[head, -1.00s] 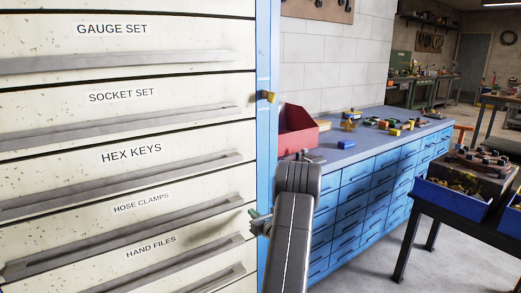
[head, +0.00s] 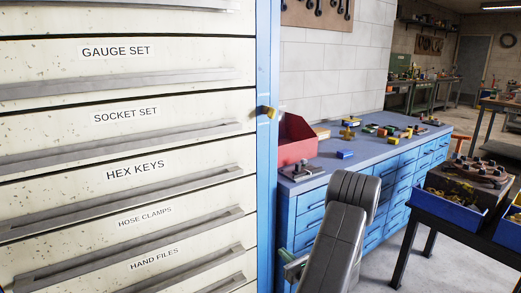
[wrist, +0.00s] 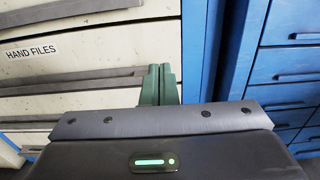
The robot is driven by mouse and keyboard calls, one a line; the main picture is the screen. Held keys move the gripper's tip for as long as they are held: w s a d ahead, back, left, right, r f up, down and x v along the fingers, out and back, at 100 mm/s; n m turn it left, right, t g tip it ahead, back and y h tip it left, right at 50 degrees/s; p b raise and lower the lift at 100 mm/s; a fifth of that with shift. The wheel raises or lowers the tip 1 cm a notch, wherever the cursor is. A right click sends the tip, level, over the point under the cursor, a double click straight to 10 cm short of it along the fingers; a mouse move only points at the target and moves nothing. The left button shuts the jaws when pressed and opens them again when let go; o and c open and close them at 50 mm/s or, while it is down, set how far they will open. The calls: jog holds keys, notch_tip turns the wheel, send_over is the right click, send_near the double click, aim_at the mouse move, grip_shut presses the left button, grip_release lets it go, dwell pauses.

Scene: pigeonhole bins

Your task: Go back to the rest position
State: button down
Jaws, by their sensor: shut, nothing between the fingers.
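My gripper shows in the wrist view (wrist: 158,85) with its two green fingers together and nothing between them. It is in front of the cream drawer cabinet (wrist: 100,65), near the cabinet's blue right edge. The arm stands in front of the blue drawer bench.
The labelled drawers, such as HEX KEYS (head: 135,170), look shut, with long protruding handles. A blue drawer bench (head: 310,200) holds a red bin (head: 296,142) and loose coloured blocks. A dark table (head: 425,205) with blue bins stands at right. Floor between is open.

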jog(key=v, duration=1.4)
jog(key=shift+s+d+p, duration=0.15)
jog(key=shift+s+p, duration=0.1)
jog(key=shift+p, duration=0.1)
